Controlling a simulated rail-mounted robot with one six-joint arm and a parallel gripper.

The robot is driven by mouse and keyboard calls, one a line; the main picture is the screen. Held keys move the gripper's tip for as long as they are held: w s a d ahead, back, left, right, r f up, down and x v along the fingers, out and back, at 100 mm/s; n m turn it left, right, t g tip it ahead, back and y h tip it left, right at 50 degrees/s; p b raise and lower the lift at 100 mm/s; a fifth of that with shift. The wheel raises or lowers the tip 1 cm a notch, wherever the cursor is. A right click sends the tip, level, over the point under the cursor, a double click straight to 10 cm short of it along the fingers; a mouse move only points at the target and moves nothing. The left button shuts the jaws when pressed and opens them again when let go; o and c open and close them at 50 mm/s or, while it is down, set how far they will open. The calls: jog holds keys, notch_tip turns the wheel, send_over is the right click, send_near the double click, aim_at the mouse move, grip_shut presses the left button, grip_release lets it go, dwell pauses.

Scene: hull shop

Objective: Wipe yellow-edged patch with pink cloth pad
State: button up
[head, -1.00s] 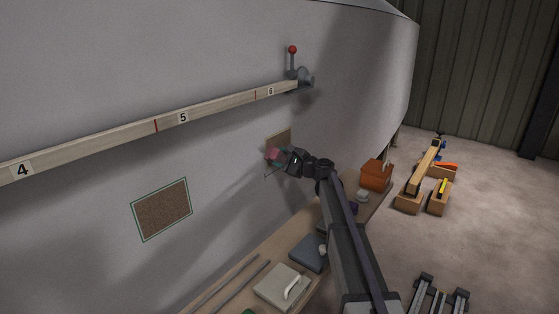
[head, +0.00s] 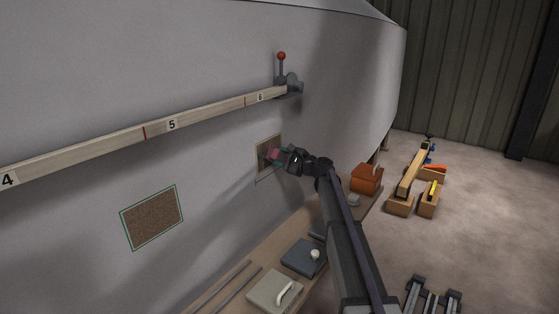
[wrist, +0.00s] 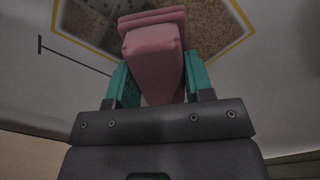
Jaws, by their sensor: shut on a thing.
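My gripper (wrist: 158,85) is shut on the pink cloth pad (wrist: 153,50), with its teal fingers on either side of the pad's block. In the head view my gripper (head: 280,157) holds the pad (head: 272,154) up at the hull wall, over the yellow-edged patch (head: 263,147). In the wrist view the pad covers the middle of the patch (wrist: 205,32). The patch looks brown and speckled to the right of the pad and greyer with dark specks to the left. I cannot tell whether the pad touches the surface.
A green-edged brown patch (head: 153,217) is on the wall to the left. A numbered batten (head: 200,116) runs above, ending at a red-knobbed lever (head: 281,57). Below stands a bench with a dark blue pad block (head: 303,257), a pale handled block (head: 274,291) and an orange box (head: 366,178).

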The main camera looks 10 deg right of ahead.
aim_at(257, 155)
jog(key=w+d+r+p, duration=0.2)
jog(key=w+d, duration=0.1)
jog(key=shift+w+d, duration=0.25)
jog(key=shift+s+a+f, duration=0.25)
jog(key=shift+s+a, duration=0.75)
jog(key=shift+s+a+r, duration=0.1)
jog(key=shift+s+a, duration=3.9)
jog(key=shift+a, duration=0.25)
notch_tip(257, 155, up, 2)
jog(key=shift+p, duration=0.9)
jog(key=shift+w+d, duration=0.1)
jog(key=shift+w, duration=0.05)
